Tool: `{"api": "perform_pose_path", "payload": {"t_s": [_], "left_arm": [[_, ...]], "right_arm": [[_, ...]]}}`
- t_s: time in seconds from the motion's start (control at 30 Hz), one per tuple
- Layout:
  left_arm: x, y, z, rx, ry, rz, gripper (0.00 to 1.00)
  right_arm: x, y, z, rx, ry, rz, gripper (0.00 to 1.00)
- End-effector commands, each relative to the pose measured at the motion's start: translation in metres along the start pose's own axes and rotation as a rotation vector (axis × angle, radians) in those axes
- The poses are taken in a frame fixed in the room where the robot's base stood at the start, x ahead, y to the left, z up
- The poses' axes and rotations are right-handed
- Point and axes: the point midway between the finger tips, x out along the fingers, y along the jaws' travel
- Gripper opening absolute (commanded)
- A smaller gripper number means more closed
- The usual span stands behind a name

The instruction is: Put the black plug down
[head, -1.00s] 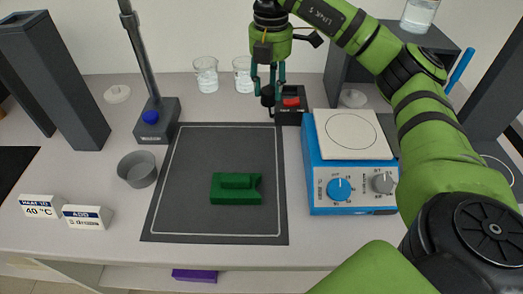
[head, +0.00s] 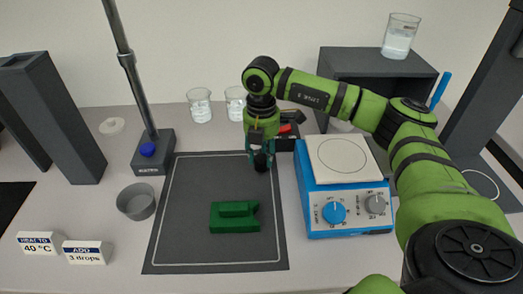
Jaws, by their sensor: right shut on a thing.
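My right gripper (head: 262,152) points down over the far right part of the grey mat (head: 180,215) in the head view. It is shut on the black plug (head: 262,162), a small dark piece showing below its fingertips. I cannot tell whether the plug touches the mat. My left gripper is not in view.
A green block (head: 235,217) lies on the mat. A blue hotplate (head: 345,205) stands right of it, and a black box with a red switch (head: 287,130) behind. A stand (head: 154,155), grey cup (head: 137,202) and beakers (head: 199,106) surround the mat. Its left part is clear.

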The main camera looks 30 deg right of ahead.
Motion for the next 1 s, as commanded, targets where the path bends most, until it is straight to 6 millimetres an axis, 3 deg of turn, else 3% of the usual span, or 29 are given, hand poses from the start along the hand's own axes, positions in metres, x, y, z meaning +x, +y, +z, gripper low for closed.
{"api": "perform_pose_path", "payload": {"t_s": [0.3,0.33,0.4,0.83,1.0], "left_arm": [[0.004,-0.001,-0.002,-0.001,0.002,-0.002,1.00],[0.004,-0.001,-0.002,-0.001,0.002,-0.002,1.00],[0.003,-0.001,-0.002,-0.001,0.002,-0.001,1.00],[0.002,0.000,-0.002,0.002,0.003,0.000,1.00],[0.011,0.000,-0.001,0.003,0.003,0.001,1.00]], "right_arm": [[0.004,0.000,0.000,0.001,0.000,0.001,0.09],[0.004,0.000,0.000,0.001,0.000,0.001,0.43],[0.003,0.000,0.000,0.001,0.000,0.001,0.63],[-0.004,0.001,0.000,0.001,0.000,0.003,0.63],[-0.033,0.002,0.000,0.001,0.000,0.008,0.63]]}}
